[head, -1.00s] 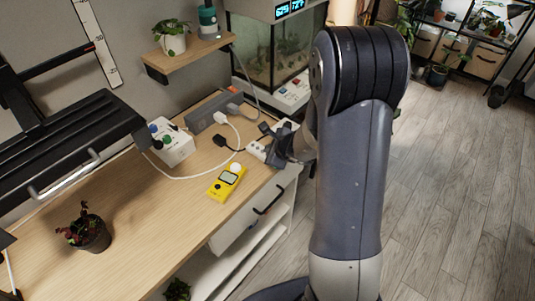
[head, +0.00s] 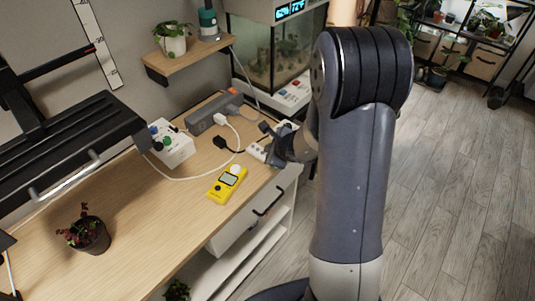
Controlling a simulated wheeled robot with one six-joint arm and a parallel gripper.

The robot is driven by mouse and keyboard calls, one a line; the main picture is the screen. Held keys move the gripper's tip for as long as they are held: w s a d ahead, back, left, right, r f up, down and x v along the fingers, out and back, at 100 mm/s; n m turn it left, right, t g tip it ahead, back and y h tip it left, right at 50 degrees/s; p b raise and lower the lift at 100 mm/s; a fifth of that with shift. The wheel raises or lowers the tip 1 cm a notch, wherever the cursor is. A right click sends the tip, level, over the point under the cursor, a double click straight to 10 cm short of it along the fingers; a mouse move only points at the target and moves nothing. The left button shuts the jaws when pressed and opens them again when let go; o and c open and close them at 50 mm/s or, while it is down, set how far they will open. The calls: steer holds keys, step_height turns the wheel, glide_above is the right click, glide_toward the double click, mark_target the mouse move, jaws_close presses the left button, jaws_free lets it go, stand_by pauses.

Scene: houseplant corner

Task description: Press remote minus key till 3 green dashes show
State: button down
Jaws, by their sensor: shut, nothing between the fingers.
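A small white handset with dark keys (head: 257,151), which looks like the remote, lies on the wooden bench near its right edge. My gripper (head: 270,154) is shut and empty, pointing down at the handset's right end. It covers part of that end, and I cannot tell whether the tip touches a key. The key marks are too small to read. No green dashes can be made out in this view.
A yellow meter (head: 227,184) lies in front of the handset. A white box with coloured knobs (head: 171,144), a grey power strip (head: 213,113) and cables lie behind. A potted plant (head: 89,235) stands at left. A terrarium (head: 277,60) stands behind.

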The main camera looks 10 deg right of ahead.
steer(key=shift+r, duration=0.15)
step_height(320, 180, up, 5)
steer(key=p, duration=0.4)
stand_by(0.7)
steer(key=shift+f+b, duration=0.65)
steer(key=shift+f, duration=0.3)
steer(key=r+p, duration=0.1)
steer(key=p, duration=0.2)
steer(key=shift+r, duration=0.1)
step_height(320, 180, up, 4)
steer(key=p, duration=0.3)
steer(key=shift+r, duration=0.2)
